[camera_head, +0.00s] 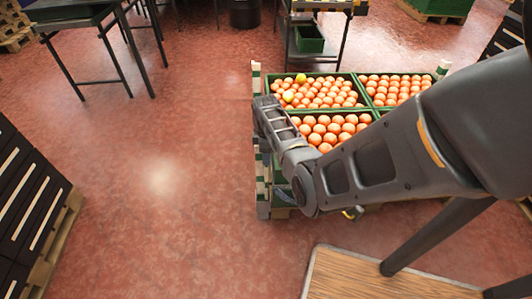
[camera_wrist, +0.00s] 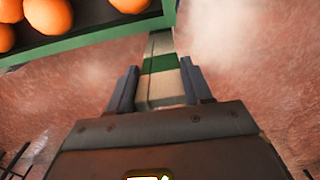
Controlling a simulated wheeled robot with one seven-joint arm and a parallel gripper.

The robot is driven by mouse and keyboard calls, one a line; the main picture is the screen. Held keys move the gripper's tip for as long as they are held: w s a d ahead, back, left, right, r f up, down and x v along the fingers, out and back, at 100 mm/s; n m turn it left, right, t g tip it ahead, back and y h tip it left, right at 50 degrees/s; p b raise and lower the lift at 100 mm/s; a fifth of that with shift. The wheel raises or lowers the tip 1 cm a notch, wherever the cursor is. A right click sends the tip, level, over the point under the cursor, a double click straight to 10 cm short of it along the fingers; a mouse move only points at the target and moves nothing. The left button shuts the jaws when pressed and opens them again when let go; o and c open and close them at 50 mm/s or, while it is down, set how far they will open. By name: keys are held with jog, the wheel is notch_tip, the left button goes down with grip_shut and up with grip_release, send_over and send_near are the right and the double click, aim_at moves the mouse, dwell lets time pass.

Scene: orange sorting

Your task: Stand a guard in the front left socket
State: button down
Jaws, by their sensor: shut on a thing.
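My gripper (camera_wrist: 159,68) is shut on a guard (camera_wrist: 158,88), a cream post with a green band. In the wrist view the guard runs out past the fingertips, beside the corner of a green crate (camera_wrist: 88,38). In the head view a green and white striped post (camera_head: 262,178) shows at the front left corner of the crate stack; I cannot tell whether this is the held guard. My arm hides the gripper and the front left socket there. Similar guards stand upright at the back left (camera_head: 256,76) and back right (camera_head: 442,69) corners.
Green crates (camera_head: 352,77) full of oranges, with a few yellow fruits, sit between the corners. A wood-topped table (camera_head: 345,275) is at the front right. Dark stacked crates (camera_head: 28,205) on a pallet stand at the left. The red floor left of the stack is clear.

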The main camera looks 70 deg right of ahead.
jog(key=shift+c, duration=2)
grip_release()
jog(key=shift+r+p, duration=1.1)
jog(key=shift+r, duration=2.8)
jog(key=shift+r, duration=0.1)
notch_tip(320, 180, up, 7)
jog(key=p, duration=0.7)
